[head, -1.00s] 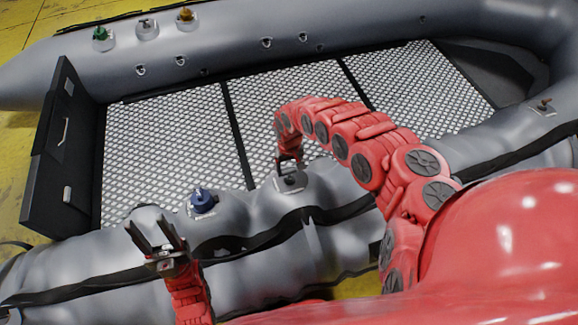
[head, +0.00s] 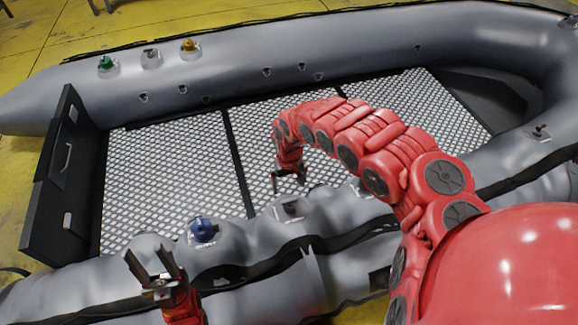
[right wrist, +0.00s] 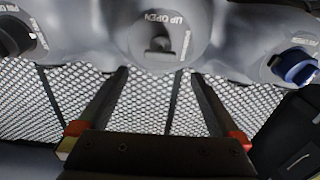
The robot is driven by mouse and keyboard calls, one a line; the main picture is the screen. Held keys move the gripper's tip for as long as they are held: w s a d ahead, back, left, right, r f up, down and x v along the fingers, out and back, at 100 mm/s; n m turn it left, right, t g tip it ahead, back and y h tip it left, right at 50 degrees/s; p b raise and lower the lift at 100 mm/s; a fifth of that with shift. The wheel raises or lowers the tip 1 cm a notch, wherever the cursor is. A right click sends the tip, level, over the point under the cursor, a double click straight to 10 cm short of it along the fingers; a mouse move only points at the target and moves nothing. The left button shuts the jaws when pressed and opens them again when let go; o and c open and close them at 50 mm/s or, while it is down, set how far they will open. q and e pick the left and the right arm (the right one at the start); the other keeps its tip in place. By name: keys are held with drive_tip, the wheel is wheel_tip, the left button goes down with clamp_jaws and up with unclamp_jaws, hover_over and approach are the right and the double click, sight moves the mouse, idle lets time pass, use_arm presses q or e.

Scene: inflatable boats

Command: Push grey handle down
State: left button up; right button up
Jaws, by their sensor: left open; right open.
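The grey handle (head: 290,208) sits on a round grey mount on the near tube of the boat. In the right wrist view the grey handle (right wrist: 160,47) is a small dark tab in a mount lettered "UP OPEN". My right gripper (head: 289,179) is open and empty, over the patterned floor just beyond the handle. Its open fingers (right wrist: 160,80) point toward the handle's mount, with no contact visible. My left gripper (head: 154,264) is open and empty, over the near tube at the lower left.
A blue valve (head: 203,230) is on the near tube, left of the handle. A black panel (head: 58,180) stands at the left end. The patterned floor (head: 170,160) is clear.

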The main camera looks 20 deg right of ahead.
wheel_tip(320, 180, up, 9)
drive_tip(key=p, duration=0.1)
drive_tip(key=shift+p, duration=0.4)
drive_tip(key=shift+f, duration=0.1)
